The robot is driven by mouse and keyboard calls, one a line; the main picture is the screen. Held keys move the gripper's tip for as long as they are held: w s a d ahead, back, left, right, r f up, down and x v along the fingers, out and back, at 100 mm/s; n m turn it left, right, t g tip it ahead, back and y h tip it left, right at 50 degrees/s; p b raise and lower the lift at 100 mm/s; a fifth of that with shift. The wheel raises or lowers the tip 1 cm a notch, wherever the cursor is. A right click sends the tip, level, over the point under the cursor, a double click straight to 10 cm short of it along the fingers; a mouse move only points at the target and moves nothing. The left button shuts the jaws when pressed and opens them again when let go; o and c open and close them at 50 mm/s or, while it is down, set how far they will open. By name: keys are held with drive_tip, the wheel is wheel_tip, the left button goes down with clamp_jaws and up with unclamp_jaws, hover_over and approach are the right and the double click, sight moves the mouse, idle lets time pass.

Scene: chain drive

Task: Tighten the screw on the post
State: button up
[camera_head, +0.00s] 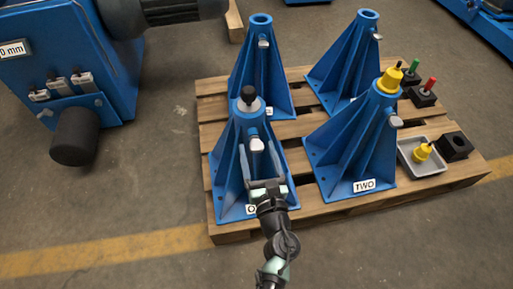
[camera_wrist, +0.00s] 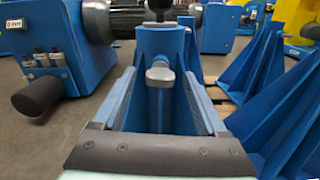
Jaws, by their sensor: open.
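Post ONE (camera_head: 229,180) is a blue ribbed stand at the front left of the pallet, its label partly hidden by my arm. A black-knobbed grey piece (camera_head: 248,99) sits in its top. The screw (camera_head: 256,144), with a flat grey head, sticks out of the post's near side below the top. It also shows in the wrist view (camera_wrist: 160,75), on the post's tube (camera_wrist: 160,43). My gripper (camera_head: 261,152) is open, and its fingers stand left and right of the screw head in the wrist view (camera_wrist: 160,82). Gaps show between the head and both fingers.
Post TWO (camera_head: 350,150), with a yellow plug (camera_head: 389,80) on top, stands to the right. Two more blue posts stand behind. A grey tray (camera_head: 420,169) and black blocks (camera_head: 455,146) lie on the pallet's right. A blue machine (camera_head: 60,65) stands left; floor between is clear.

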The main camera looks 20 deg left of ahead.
drive_tip(key=shift+x, duration=1.05)
clamp_jaws()
